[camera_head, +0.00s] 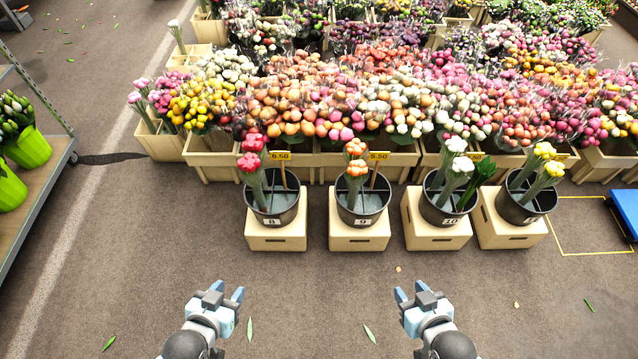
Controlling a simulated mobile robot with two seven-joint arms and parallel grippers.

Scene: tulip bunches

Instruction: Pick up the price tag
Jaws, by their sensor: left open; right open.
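Yellow price tags with dark figures stand at the backs of the black buckets. One tag (279,155) is behind the red-tulip bucket (274,212), on a thin stick. Another tag (379,155) is behind the orange-tulip bucket (362,212). A third tag (474,156) is behind the white-tulip bucket (445,214) and partly hidden by flowers. A fourth tag (562,156) is by the yellow-tulip bucket (527,206). My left gripper (229,293) and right gripper (412,292) are open and empty, in front of the buckets and apart from every tag.
The buckets stand on wooden boxes (360,237) in a row. Crates (211,168) packed with tulip bunches fill the space behind. A shelf cart with green pots (28,149) is at the left, a blue object (627,207) at the right. The front floor is clear except for scattered leaves.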

